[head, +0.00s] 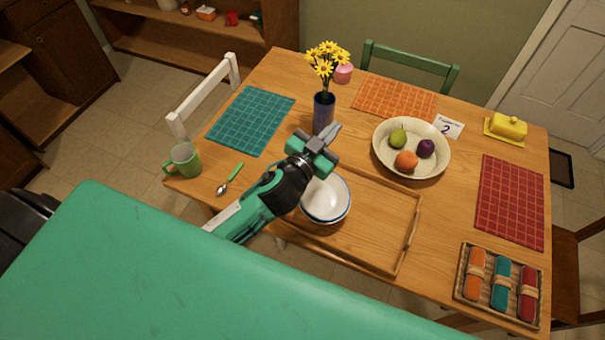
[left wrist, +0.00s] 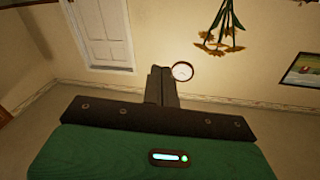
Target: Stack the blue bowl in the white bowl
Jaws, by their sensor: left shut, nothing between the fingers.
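A white bowl (head: 328,203) with a dark blue edge line sits at the left end of the wooden tray. A second rim seems to show around it, but I cannot tell surely whether a blue bowl is nested there; my left arm hides part of it. No separate blue bowl shows elsewhere. My left gripper (head: 331,133) is shut and empty, raised beyond the bowl and near the vase. Its closed fingers also show in the left wrist view (left wrist: 161,86). My right gripper is not in view.
The wooden tray (head: 385,222) has bare room right of the bowl. A blue vase (head: 324,112) with yellow flowers stands close to my left gripper. A fruit bowl (head: 384,160) is to the right. A green mug (head: 185,160) and spoon (head: 230,179) lie left.

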